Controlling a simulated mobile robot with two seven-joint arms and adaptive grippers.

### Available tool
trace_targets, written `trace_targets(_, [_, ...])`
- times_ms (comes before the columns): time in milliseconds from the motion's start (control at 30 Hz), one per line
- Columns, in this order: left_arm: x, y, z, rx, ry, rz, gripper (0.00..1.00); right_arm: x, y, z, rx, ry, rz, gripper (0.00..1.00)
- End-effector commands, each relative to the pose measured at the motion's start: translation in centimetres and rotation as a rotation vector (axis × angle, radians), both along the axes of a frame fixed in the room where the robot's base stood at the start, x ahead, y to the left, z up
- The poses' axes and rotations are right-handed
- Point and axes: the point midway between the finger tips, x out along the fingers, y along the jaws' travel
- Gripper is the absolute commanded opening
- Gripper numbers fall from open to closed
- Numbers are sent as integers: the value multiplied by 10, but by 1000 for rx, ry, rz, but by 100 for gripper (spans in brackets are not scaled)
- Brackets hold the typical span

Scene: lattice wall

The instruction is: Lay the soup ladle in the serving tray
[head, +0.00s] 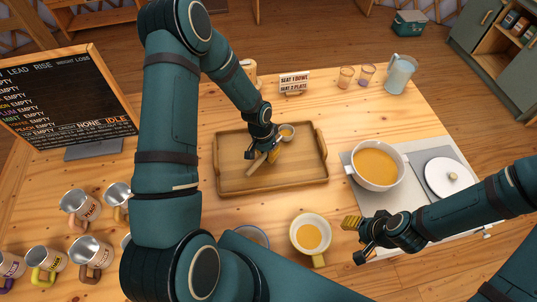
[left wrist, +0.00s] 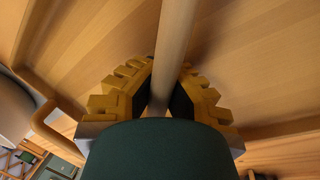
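The soup ladle lies over the wooden serving tray (head: 230,181), inside its rim as the head view shows it. Its pale handle (head: 257,166) points toward the front and its small round bowl (head: 287,132) is at the back right. My left gripper (head: 265,155) is over the tray with its fingers around the handle. In the left wrist view the handle (left wrist: 174,35) runs between the yellow fingers and their dark pads, close against it. I cannot tell whether the ladle touches the tray floor. My right gripper (head: 355,240) is open and empty, right of the yellow-handled cup.
The soup pot (head: 377,167) and a white lid (head: 447,177) are right of the tray. A filled cup (head: 311,235) stands in front. Several mugs (head: 92,252) are at the left, below a menu board (head: 60,95). A sign (head: 294,82), glasses and a pitcher (head: 400,74) stand behind.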

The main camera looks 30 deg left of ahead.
Motion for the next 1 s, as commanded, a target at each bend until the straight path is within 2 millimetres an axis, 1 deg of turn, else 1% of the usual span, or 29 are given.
trace_targets(600, [0, 0, -9, 0, 0, 0, 0, 0, 0, -7, 0, -1, 0, 47])
trace_targets(633, [0, 0, -8, 0, 0, 0, 6, 0, 0, -7, 0, -1, 0, 47])
trace_targets(667, [0, 0, -8, 0, 0, 0, 16, 0, 0, -7, 0, -1, 0, 47])
trace_targets(700, [0, 0, -8, 0, 0, 0, 30, 0, 0, -7, 0, -1, 0, 47])
trace_targets(733, [0, 0, -8, 0, 0, 0, 39, 0, 0, -7, 0, -1, 0, 47])
trace_targets(1000, [-1, 1, -9, 1, 2, 1, 39, 0, 0, -7, 0, -1, 0, 47])
